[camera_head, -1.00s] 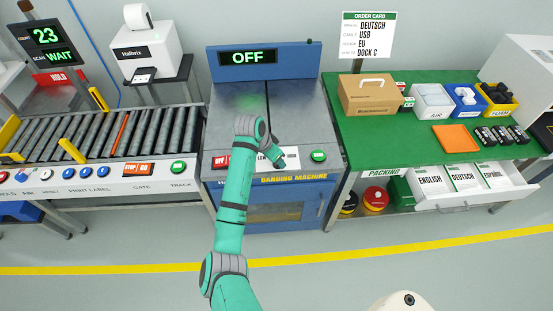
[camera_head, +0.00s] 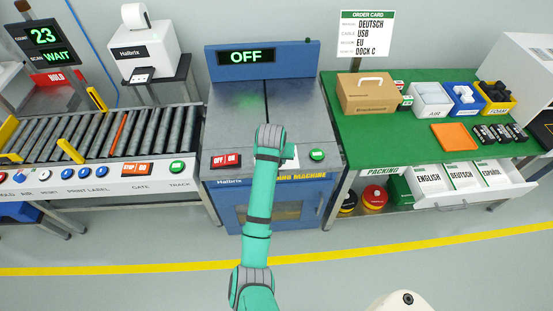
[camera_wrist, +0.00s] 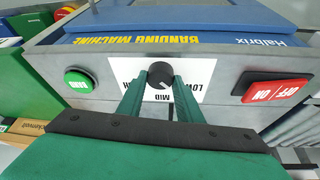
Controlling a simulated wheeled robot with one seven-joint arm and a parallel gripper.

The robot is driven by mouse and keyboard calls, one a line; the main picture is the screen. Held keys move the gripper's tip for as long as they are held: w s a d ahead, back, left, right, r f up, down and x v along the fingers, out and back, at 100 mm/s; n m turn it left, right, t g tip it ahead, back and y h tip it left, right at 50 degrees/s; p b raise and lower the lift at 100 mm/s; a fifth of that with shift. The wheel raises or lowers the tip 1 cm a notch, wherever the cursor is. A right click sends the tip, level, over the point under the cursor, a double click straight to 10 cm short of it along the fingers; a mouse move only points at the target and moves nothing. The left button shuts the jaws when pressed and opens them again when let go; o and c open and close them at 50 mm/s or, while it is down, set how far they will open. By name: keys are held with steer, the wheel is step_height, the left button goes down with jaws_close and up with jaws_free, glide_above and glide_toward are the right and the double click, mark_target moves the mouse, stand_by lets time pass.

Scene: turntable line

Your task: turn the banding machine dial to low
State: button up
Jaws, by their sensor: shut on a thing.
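The banding machine (camera_head: 222,105) is a grey-topped blue cabinet with a display reading OFF (camera_head: 246,57). Its dial (camera_wrist: 159,75) is a black knob on a white label plate (camera_wrist: 190,88) on the front panel. LOW and MID can be read on the plate, upside down in the wrist view; the rest of the lettering is partly hidden. My gripper (camera_wrist: 161,80) is at the panel with its two green fingers shut on the dial, one on each side. The dial's pointer setting cannot be read clearly. In the head view my arm hides the dial and gripper.
A red OFF/ON switch (camera_wrist: 272,88) and a green BAND button (camera_wrist: 80,80) flank the dial on the same panel. A roller conveyor (camera_head: 108,135) stands to the left and a green packing table (camera_head: 385,148) to the right.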

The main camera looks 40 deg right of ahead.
steer(key=shift+r, duration=0.1)
stand_by(0.3)
steer(key=o, duration=1)
steer(key=shift+o, duration=0.2)
steer(key=v, duration=1)
steer(key=shift+r, duration=0.35)
steer(key=shift+s+a, duration=0.1)
steer(key=shift+a, duration=0.05)
